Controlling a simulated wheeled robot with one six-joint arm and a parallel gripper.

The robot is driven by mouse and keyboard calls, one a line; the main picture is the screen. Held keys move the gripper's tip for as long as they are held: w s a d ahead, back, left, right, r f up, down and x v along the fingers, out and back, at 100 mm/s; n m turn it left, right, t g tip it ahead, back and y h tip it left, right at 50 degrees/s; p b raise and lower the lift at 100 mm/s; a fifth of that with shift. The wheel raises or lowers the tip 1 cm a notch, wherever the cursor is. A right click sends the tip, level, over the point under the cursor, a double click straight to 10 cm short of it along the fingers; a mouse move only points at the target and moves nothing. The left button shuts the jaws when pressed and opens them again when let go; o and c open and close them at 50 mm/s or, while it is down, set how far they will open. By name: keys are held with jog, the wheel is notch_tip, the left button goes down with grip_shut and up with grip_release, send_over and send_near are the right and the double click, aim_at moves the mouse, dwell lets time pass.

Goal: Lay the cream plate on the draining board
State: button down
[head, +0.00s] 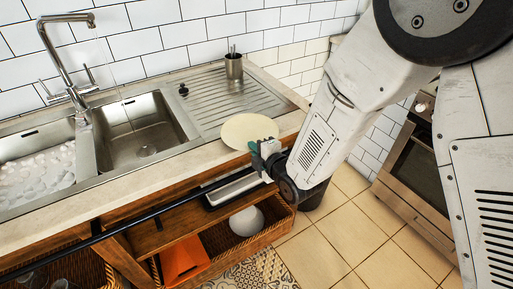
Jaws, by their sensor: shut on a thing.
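The cream plate (246,130) is a flat round disc. My gripper (259,147) is shut on its near right edge. The plate looks roughly level and overlaps the front of the draining board and the worktop edge in the head view. I cannot tell whether it touches the surface or is held above it. The ridged steel draining board (215,95) lies behind the plate, right of the sink bowls. My arm comes in from the right and hides part of the worktop's right end.
A metal cup with utensils (234,66) stands at the draining board's back. The tap (70,80) rises behind the bowls; the left bowl (35,165) holds suds. A dark rail (150,213) runs along the counter front. Below are a basket with a white bowl (246,221) and an oven (415,175).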

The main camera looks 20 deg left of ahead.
jog(key=c, duration=2)
grip_release()
jog(key=shift+f, duration=0.1)
jog(key=o, duration=0.4)
jog(key=shift+d, duration=0.1)
jog(key=shift+r, duration=0.2)
jog(key=v, duration=1.2)
